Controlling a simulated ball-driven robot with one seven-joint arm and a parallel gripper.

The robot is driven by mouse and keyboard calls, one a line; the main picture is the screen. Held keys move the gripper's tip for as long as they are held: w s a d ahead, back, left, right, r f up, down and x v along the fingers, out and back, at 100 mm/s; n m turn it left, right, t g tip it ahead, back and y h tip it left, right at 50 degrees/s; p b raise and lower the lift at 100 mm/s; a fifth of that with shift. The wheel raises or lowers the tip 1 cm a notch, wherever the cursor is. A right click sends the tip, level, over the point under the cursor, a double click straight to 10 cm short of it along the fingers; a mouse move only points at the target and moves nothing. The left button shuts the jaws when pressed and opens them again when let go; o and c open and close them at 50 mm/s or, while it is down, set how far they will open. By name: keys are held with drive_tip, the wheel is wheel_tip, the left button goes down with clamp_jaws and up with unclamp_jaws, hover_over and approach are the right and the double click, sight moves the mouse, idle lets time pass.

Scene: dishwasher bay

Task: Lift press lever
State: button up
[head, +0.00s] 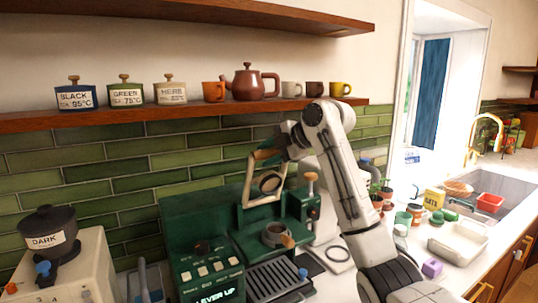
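The green press machine (210,262) stands on the counter, and its display (215,296) reads "LEVER UP". Its press lever (248,185) is a cream frame with a wooden grip bar (266,154) across the top; it stands raised and tilted above the machine. My gripper (285,149) is at the right end of the grip bar, by the tile wall. The fingers are small, dark and partly hidden, so I cannot tell whether they close on the bar. A round holder with a wooden handle (277,236) sits below the lever.
A shelf (200,116) with labelled tins, mugs and a brown teapot (249,83) runs above. A dark lidded pot (48,232) stands on the left appliance. Small pots, a white tray (458,241) and a sink (480,186) are to the right.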

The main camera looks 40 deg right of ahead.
drive_tip(key=shift+s, duration=0.1)
drive_tip(key=b+v, duration=0.3)
drive_tip(key=v, duration=0.7)
drive_tip(key=shift+s+r, duration=0.2)
drive_tip(key=shift+s, duration=0.05)
